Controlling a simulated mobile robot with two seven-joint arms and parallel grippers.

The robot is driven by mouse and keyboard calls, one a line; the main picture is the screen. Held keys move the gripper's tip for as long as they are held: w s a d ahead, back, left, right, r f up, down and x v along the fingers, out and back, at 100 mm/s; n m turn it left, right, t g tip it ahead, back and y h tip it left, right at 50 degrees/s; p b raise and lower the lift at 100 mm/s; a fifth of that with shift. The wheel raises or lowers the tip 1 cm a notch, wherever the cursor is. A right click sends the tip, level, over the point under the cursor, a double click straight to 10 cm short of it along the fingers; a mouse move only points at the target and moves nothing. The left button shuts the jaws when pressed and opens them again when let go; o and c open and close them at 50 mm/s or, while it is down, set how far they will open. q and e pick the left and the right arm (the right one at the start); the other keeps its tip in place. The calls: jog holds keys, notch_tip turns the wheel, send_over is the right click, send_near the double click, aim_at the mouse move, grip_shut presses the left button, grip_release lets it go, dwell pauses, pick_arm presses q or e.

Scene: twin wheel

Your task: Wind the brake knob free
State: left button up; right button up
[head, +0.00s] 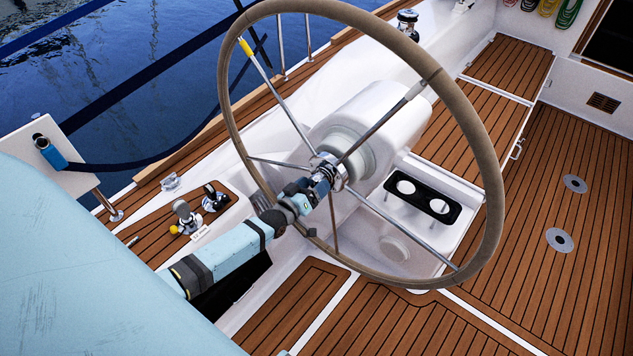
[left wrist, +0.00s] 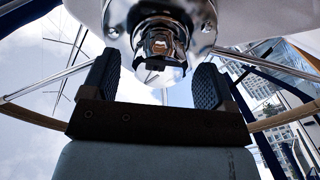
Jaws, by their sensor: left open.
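The steering wheel (head: 487,133) has a tan rim and metal spokes that meet at a chrome hub (head: 340,178). My left gripper (head: 319,183) is at the front of the hub, and it hides much of the hub's middle. In the left wrist view the chrome brake knob (left wrist: 160,44) projects from the round hub plate (left wrist: 203,22). The black finger pads of my left gripper (left wrist: 158,72) stand open on either side of the knob's end, with a visible gap on both sides. My right gripper is not in view.
A white pedestal (head: 375,105) stands behind the wheel. Winches (head: 186,215) and a yellow-topped fitting sit on the deck at left. A black-framed cup holder (head: 422,202) is right of the hub. The teak floor (head: 540,270) is clear at right.

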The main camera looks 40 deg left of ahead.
pick_arm(q)
jog(key=s, duration=1.2)
jog(key=shift+a, duration=0.45)
jog(key=s+d+r+m+g+p, duration=0.3)
jog(key=s+d, duration=0.3)
jog(key=d, duration=0.3)
jog(key=s+d+r+m+g+h+p, duration=0.1)
jog(key=s+d+r+m+g+p, duration=0.3)
jog(key=d, duration=0.5)
jog(key=s+r+m+p, duration=0.1)
jog(key=s+p, duration=0.1)
jog(key=s, duration=0.1)
jog(key=shift+h+p, duration=0.3)
jog(key=shift+d, duration=0.1)
